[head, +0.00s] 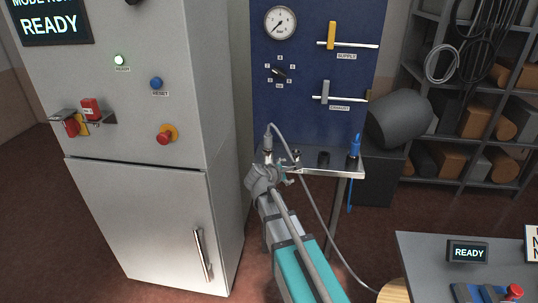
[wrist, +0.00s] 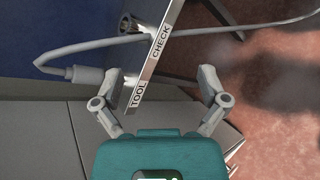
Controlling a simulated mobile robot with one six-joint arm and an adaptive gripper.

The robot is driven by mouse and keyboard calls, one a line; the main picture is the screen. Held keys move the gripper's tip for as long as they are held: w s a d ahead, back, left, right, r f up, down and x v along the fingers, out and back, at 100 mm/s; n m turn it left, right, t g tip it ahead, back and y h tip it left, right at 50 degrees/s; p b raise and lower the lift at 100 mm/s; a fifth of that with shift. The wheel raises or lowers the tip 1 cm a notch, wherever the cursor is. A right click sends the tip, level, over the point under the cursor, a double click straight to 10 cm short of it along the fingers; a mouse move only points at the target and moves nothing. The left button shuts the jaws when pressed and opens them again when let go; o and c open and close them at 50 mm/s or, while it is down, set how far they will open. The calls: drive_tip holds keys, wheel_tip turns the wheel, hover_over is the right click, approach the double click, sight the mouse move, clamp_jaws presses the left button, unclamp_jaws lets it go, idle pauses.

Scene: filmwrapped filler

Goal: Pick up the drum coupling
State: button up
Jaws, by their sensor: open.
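A grey plug-like coupling on the end of a grey hose, which I take to be the drum coupling (head: 268,143), stands upright at the left end of the narrow metal shelf under the blue panel. In the wrist view the coupling (wrist: 86,75) lies just left of the left fingertip, outside the jaws. My gripper (head: 279,172) is at the shelf's front left; it also shows in the wrist view (wrist: 160,76). Its jaws are open and empty, with the shelf edge labelled TOOL and CHECK showing between the fingers. I cannot tell whether a finger touches the coupling.
The shelf (head: 333,172) also holds a metal-topped fitting (head: 296,157), a dark cylinder (head: 322,158) and a blue-handled tool (head: 354,145). The hose (head: 318,212) hangs right of my arm. A grey cabinet (head: 150,220) stands close on the left. A table (head: 420,260) is at lower right.

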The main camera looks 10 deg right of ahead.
sight(268, 139)
drive_tip(key=w+a+r+n+t+b, duration=0.1)
drive_tip(key=w+a+n+t+b, duration=0.4)
drive_tip(key=w+a+n, duration=0.4)
drive_tip(key=n+t, duration=0.1)
drive_tip(key=n, duration=0.3)
drive_tip(key=shift+w+r+t+y, duration=0.25)
drive_tip(key=shift+w+t+y, duration=0.05)
drive_tip(key=shift+y, duration=0.1)
drive_tip(key=shift+x, duration=4.3)
